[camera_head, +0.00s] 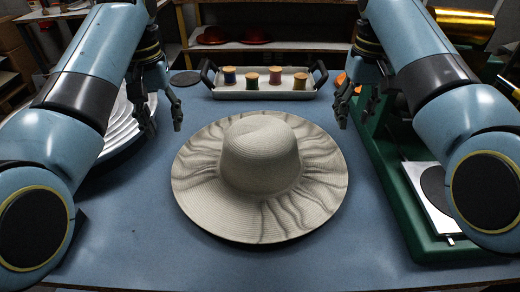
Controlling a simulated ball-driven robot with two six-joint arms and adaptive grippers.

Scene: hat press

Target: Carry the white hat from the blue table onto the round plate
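The white hat (260,155) lies crown up on the blue table (215,262), in the middle of the view. Its brim is wrinkled at the right and front. My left gripper (160,120) is open and empty, beyond the brim's left back edge. My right gripper (355,112) is open and empty, beyond the brim's right back edge. Both appear apart from the hat. A dark round plate (436,188) sits on a white square at the right, on the green machine base (395,190). My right arm hides part of the plate.
A tray (230,93) with several thread spools stands at the back. A dark flat disc (185,78) lies left of it. A white ribbed object (122,130) is partly behind my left arm. Red hats (213,35) rest on a back shelf. The table's front is clear.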

